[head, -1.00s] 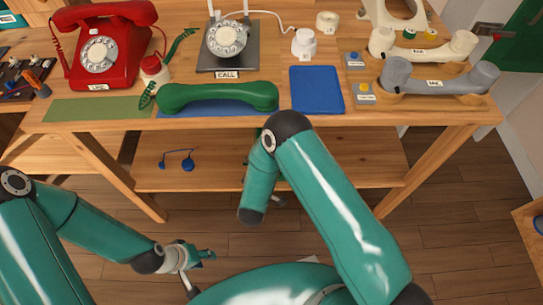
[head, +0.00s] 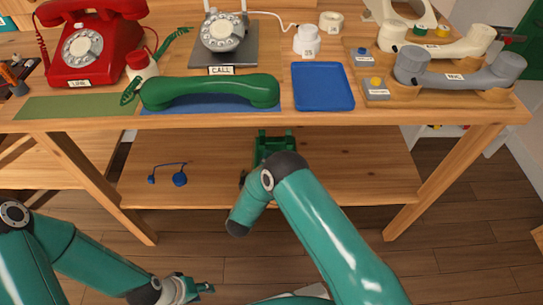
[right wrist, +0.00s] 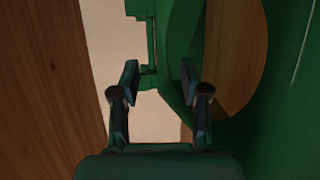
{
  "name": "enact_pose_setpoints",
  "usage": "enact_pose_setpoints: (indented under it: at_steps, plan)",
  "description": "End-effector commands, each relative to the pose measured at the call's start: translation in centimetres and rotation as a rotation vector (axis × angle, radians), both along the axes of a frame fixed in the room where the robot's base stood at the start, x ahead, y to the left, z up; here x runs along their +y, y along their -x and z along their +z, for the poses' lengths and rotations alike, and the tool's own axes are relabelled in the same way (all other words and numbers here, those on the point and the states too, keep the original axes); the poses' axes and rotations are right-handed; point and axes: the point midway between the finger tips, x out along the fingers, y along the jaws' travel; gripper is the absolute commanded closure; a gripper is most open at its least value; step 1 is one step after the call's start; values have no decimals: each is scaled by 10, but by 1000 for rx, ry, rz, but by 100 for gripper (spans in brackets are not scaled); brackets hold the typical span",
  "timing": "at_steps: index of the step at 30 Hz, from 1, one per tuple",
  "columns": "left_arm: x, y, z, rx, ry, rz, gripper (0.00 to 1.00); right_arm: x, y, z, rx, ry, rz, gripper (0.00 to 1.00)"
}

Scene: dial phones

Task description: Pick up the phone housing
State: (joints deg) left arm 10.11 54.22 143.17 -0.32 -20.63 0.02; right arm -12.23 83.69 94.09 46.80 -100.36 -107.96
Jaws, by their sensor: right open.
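A blue corded piece (head: 180,180) lies on the lower shelf (head: 350,170).

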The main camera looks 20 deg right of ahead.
Motion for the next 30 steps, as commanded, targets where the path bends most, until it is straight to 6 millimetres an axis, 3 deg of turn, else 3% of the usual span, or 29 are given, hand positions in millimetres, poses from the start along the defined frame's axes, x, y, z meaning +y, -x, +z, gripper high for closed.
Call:
enact_pose_setpoints:
  at_steps: [8, 18, 26, 30]
  plan:
    - [0, 0, -6, 0, 0, 0, 60, -12, -16, 1, -1, -1, 0, 55]
    - [0, 0, -20, 0, 0, 0, 60, -35, -51, 7, -1, -1, 1, 55]
    - [0, 0, -20, 0, 0, 0, 60, -37, -55, 8, 0, 0, 2, 55]
    - [0, 0, -20, 0, 0, 0, 60, -37, -54, 8, 0, 0, 3, 73]
